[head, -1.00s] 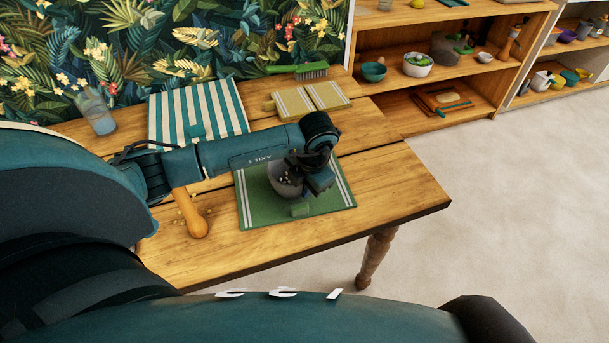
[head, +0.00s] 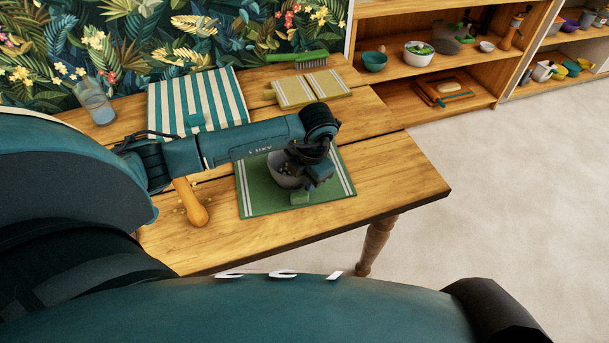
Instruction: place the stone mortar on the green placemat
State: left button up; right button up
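The stone mortar (head: 281,171), a dark grey bowl with small pale bits in it, is over the green placemat (head: 258,199), which has white stripes near its ends. The mortar appears upright, but I cannot tell whether its base touches the mat. My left gripper (head: 304,184) is at the mortar's right side, close against its rim and hiding part of it. The fingers are dark and partly hidden, so whether they are clamped on the rim is unclear. A small green block shape (head: 300,197) shows just below the gripper. My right gripper is not in view.
A wooden pestle-like tool (head: 192,205) lies left of the placemat. A striped cloth (head: 197,100), a glass (head: 96,104), a folded yellow-green cloth (head: 310,88) and a green brush (head: 298,59) sit behind. The table's right part (head: 400,180) is clear. Shelves with bowls stand beyond.

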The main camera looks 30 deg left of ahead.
pick_arm(q)
notch_tip(320, 180, up, 12)
jog(key=d+b, duration=0.1)
jog(key=d, duration=0.1)
jog(key=shift+s, duration=0.35)
